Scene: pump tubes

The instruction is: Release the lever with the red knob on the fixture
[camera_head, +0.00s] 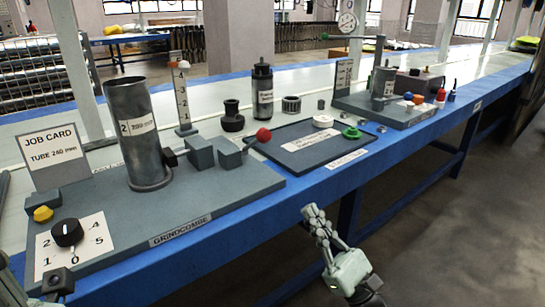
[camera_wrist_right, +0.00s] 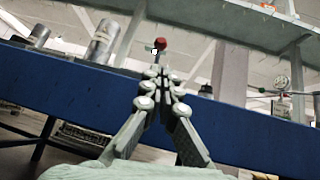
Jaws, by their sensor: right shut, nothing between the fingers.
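The fixture is a grey base plate (camera_head: 200,203) on the blue-edged bench, with a steel tube (camera_head: 140,135) standing on it. Grey clamp blocks (camera_head: 228,153) sit right of the tube. A short lever with a red knob (camera_head: 263,135) sticks out to the right from the end block. In the right wrist view the red knob (camera_wrist_right: 160,43) shows just above the fingertips, beyond them. My right gripper (camera_head: 313,212) is shut and empty, in front of the bench edge and apart from the knob. My left gripper is not clearly seen.
A black dial (camera_head: 67,232) and a yellow button (camera_head: 43,214) are at the fixture's left end. A dark tray (camera_head: 310,147) with a white disc and a green part lies right of the knob. Another fixture (camera_head: 385,108) stands farther right. The floor before the bench is clear.

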